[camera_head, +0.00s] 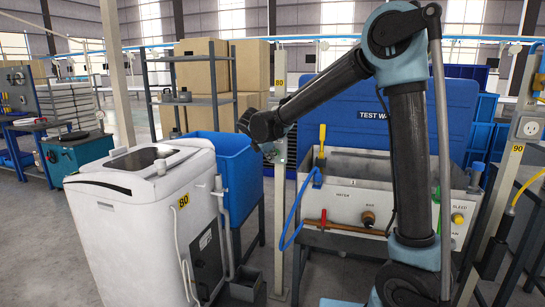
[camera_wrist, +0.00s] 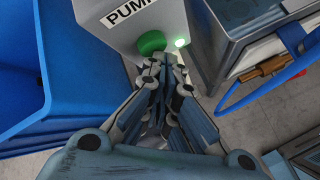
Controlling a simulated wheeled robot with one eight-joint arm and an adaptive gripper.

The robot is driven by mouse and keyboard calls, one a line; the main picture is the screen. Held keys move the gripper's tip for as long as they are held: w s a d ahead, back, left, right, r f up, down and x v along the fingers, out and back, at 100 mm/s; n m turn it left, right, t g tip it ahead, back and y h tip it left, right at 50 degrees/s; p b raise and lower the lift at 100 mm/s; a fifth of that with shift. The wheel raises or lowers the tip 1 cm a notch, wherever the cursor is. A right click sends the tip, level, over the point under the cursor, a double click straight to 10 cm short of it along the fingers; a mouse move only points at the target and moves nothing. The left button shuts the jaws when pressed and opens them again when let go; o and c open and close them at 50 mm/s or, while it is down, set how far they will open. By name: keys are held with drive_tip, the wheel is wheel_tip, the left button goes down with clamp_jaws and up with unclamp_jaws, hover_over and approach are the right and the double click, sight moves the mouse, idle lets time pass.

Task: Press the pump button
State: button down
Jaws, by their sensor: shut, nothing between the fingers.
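The green round pump button (camera_wrist: 151,42) is on the face of a pale grey box (camera_wrist: 118,22) lettered "PUM…", the rest of the word cut off, in the wrist view. In the head view my gripper (camera_head: 273,149) is at the post beside the test tank, and the button is not visible there.
A blue bin (camera_head: 213,150) and a white washer-like machine (camera_head: 148,205) stand left of the post. The grey test tank (camera_head: 350,190) with a blue hose (camera_head: 294,215) and brass valve stands right.

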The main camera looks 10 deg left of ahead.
drive_tip(key=shift+s, duration=0.1)
drive_tip(key=s, duration=0.6)
drive_tip(key=shift+a, duration=0.25)
idle(0.3)
